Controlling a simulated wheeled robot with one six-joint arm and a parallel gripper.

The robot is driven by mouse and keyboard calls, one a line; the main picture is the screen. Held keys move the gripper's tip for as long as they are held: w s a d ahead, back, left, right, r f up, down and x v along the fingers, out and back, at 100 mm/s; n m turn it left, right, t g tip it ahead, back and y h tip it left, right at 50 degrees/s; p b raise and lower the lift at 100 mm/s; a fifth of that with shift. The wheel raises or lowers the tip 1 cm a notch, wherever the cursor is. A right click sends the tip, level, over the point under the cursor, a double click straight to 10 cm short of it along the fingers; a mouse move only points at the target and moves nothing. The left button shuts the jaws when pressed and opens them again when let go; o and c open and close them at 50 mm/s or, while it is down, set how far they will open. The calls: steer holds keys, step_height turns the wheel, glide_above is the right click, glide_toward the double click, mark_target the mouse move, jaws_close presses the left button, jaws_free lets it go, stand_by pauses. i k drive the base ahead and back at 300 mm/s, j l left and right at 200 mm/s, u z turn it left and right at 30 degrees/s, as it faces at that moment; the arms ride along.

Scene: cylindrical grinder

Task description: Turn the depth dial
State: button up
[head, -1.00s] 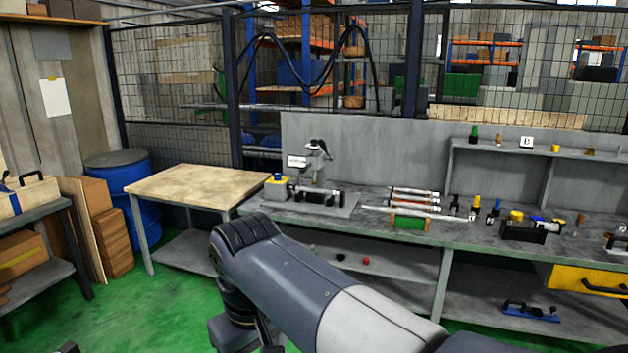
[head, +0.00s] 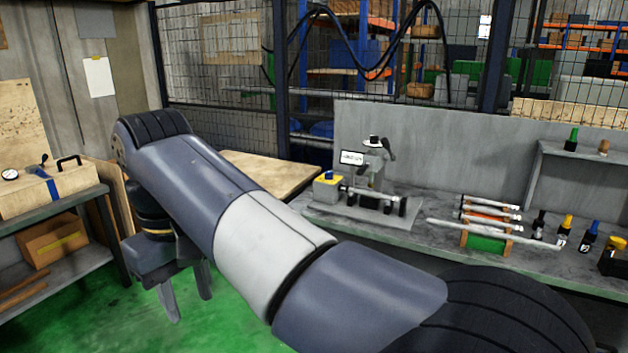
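The small cylindrical grinder (head: 392,205) stands on a grey plate on the long workbench, right of centre. It has a small display (head: 352,158), a round white-and-dark part (head: 374,141) on top, a dark lever and a yellow-topped block at its left end. I cannot tell which part is the depth dial at this size. My gripper (head: 189,308) hangs at the lower left, fingers pointing down and apart, with nothing visible between them. It is over the green floor, well left of the grinder.
My arm crosses the foreground and covers part of the wooden-topped table (head: 270,172) and the bench's front. A rack of metal rods (head: 488,242) and several small bottles stand right of the grinder. A left shelf (head: 55,215) holds a wooden case (head: 45,190). Green floor is open below my gripper.

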mark_target(374, 139)
steer(key=i+z, duration=0.15)
steer(key=i, duration=0.45)
steer(key=i+j+z, duration=0.15)
steer(key=i, duration=0.45)
steer(key=i+j+z, duration=0.15)
steer(key=i, duration=0.45)
steer(key=i+j+z, duration=0.25)
steer(key=i+z, duration=0.25)
steer(key=i+j+z, duration=0.3)
steer(key=z, duration=0.15)
steer(key=i+j+z, duration=0.25)
steer(key=j+z, duration=0.25)
steer(key=i+j+z, duration=0.15)
steer(key=j+z, duration=0.3)
steer(key=j, duration=0.25)
